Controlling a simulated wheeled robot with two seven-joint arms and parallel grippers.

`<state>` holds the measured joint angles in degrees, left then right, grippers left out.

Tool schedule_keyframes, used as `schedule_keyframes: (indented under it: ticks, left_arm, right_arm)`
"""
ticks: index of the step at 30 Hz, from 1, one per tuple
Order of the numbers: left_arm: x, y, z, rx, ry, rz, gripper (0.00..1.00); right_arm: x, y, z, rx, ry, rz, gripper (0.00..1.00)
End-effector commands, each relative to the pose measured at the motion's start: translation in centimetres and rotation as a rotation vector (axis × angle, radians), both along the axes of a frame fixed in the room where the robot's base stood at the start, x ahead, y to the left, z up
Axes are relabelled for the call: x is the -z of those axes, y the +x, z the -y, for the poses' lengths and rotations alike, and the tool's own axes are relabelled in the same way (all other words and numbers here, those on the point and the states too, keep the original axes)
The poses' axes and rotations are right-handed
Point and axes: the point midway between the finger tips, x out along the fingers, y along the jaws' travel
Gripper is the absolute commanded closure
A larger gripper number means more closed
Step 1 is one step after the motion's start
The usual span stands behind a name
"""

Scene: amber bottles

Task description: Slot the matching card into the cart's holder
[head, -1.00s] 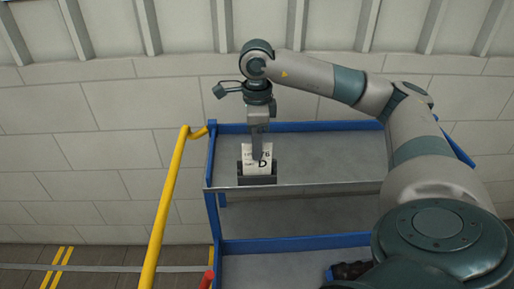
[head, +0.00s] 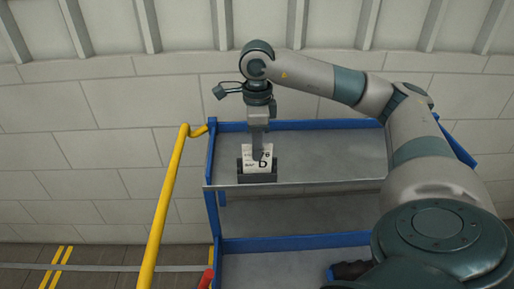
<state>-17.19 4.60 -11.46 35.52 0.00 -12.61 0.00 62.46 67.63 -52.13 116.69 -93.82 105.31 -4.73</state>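The white card (head: 249,158), marked with a large D, stands upright with its lower edge inside the dark holder (head: 257,177) on the cart's top shelf. The holder's front wall hides the card's bottom. My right gripper (head: 257,153) points down at the card, and one finger overlaps its front. The finger behind the card is hidden, but the card sits between the fingers as if gripped. The cart (head: 330,158) has blue edges and grey shelves. My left gripper is not in the head view.
A yellow rail (head: 165,205) slants up at the cart's left side. A red-tipped part (head: 206,279) shows at the bottom. A dark object (head: 350,270) lies on the lower shelf. The top shelf right of the holder is bare. A pale block wall (head: 90,160) stands behind.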

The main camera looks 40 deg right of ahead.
Motion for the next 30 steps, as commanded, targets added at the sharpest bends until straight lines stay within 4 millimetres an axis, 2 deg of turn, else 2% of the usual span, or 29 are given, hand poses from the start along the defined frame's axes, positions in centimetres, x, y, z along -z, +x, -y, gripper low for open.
schedule_keyframes:
  ticks: [14, 15, 17, 30]
  left_arm:
    - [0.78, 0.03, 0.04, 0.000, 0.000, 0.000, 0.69]
    - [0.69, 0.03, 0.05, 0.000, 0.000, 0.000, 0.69]
    - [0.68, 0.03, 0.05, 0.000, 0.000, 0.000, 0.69]
    - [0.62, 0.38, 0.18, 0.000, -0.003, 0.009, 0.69]
  right_arm:
    - [0.87, 0.01, -0.01, 0.000, 0.000, 0.000, 1.00]
    - [0.78, 0.01, -0.01, 0.000, 0.000, 0.000, 0.89]
    - [0.76, 0.01, -0.01, 0.000, 0.000, 0.000, 0.74]
    - [0.76, 0.01, -0.01, 0.000, 0.000, 0.000, 0.74]
